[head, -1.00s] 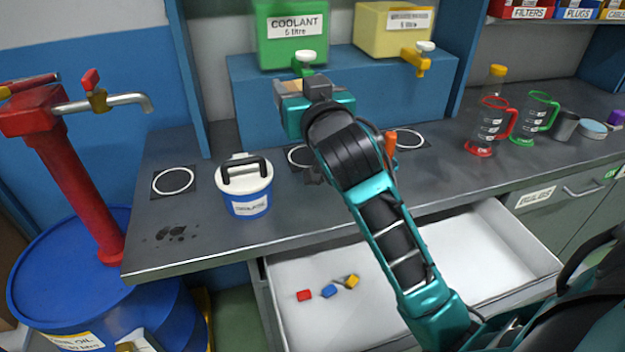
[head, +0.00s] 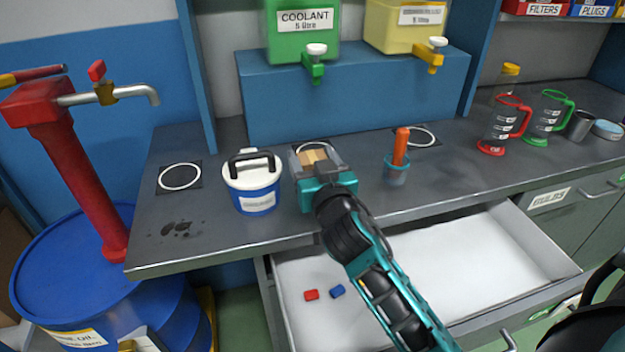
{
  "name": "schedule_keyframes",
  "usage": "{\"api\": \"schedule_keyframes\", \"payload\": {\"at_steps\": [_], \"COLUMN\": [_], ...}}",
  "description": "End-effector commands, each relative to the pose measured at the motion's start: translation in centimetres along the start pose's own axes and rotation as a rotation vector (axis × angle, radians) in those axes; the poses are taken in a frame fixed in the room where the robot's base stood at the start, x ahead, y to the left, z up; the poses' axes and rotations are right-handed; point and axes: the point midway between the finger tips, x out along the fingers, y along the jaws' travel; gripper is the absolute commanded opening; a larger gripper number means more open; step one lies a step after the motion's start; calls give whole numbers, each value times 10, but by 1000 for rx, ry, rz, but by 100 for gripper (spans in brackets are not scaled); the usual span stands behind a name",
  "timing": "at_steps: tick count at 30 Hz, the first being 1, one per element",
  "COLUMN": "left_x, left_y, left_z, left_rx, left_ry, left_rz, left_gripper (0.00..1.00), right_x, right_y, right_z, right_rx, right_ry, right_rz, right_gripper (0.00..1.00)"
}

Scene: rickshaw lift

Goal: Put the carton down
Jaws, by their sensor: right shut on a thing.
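The carton (head: 313,156) shows as a small tan top between the fingers of my right gripper (head: 319,164). The right gripper is shut on it, low over the counter (head: 225,222), between a white-lidded blue tub and a small cup. The gripper hides most of the carton, and I cannot tell whether its base touches the counter. It is in front of the coolant tap, over or beside the middle ring mark, which is mostly hidden. My left gripper is not in view.
The tub (head: 254,196) stands close on the left. The cup with an orange handle (head: 397,172) stands on the right. The coolant container (head: 301,32) sits on a blue shelf behind. An open drawer (head: 470,262) juts out below. The left ring mark (head: 179,176) is empty.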

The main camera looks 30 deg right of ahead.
Motion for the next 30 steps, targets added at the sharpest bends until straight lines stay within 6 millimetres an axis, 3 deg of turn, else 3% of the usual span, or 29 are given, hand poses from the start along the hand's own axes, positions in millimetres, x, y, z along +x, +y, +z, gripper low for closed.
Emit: {"api": "schedule_keyframes", "payload": {"at_steps": [6, 20, 21, 28, 30], "left_x": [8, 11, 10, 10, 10], "left_y": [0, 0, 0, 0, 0], "left_z": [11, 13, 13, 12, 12], "left_rx": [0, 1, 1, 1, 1], "left_ry": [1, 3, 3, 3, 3], "left_rz": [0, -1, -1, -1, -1], "left_gripper": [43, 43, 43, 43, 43], "right_x": [0, 0, 0, 0, 0], "right_y": [0, 0, 0, 0, 0], "right_z": [36, 44, 44, 43, 43], "right_rx": [1, 1, 1, 0, 0], "right_ry": [-3, -2, -2, -2, -2], "right_rz": [0, 0, 0, -1, -1], "right_gripper": [32, 32, 65, 87, 89]}}
